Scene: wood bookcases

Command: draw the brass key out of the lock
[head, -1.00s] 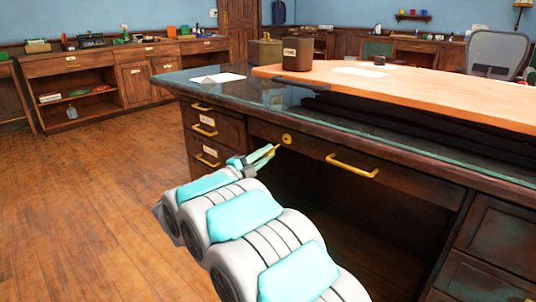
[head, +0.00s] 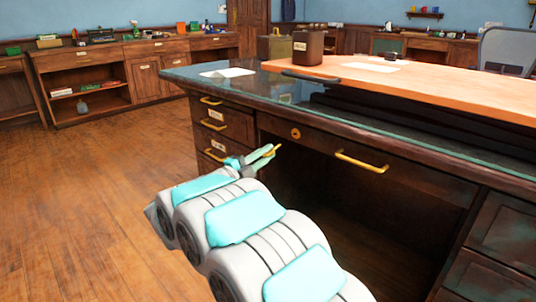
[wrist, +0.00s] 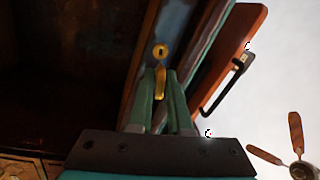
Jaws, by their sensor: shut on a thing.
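The brass key (wrist: 160,84) is between the fingers of my gripper (head: 267,154), which is shut on it. In the wrist view my gripper (wrist: 161,77) points at the round brass lock (wrist: 161,50), and its dark keyhole shows clear of the key. In the head view the lock (head: 295,134) is on the front of the dark wooden desk's middle drawer (head: 320,148). The key's tip is a short way to the left of and below the lock, apart from it.
A brass drawer handle (head: 361,162) is right of the lock. The desk top's edge (head: 400,149) overhangs above. Side drawers (head: 221,135) are at the left. Open wooden floor (head: 90,190) lies left of the desk.

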